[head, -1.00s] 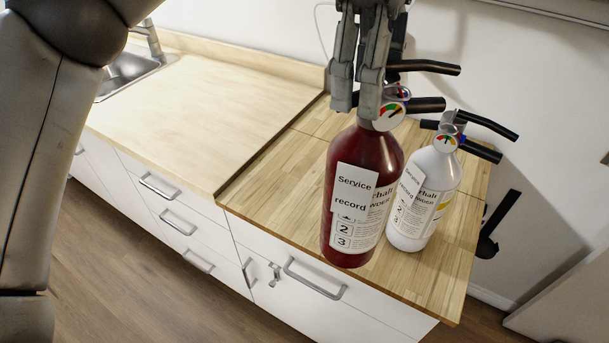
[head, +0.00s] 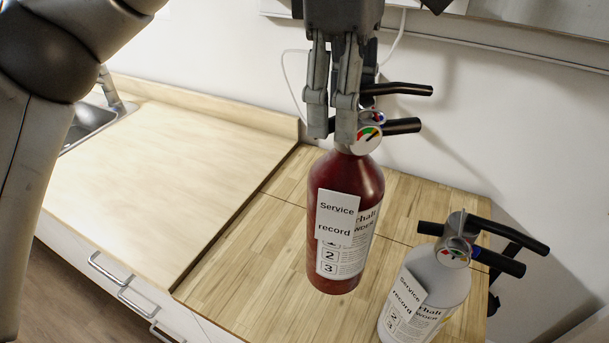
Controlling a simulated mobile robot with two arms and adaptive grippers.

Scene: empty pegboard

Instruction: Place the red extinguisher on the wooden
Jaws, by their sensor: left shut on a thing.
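The red extinguisher (head: 343,225) hangs upright in the middle of the head view, with white labels on its front and a gauge and black handles at its top. My left gripper (head: 334,125) comes down from above and is shut on the red extinguisher at its neck, beside the gauge. The wooden top (head: 240,275) is behind and below the extinguisher. I cannot tell for certain whether its base touches the wood or is a little above it. My right gripper is not in view.
A white extinguisher (head: 437,280) with black handles stands on the wooden top to the right, close to the red one. A pale counter (head: 180,165) with a sink (head: 88,120) lies to the left and is clear. A white wall rises behind.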

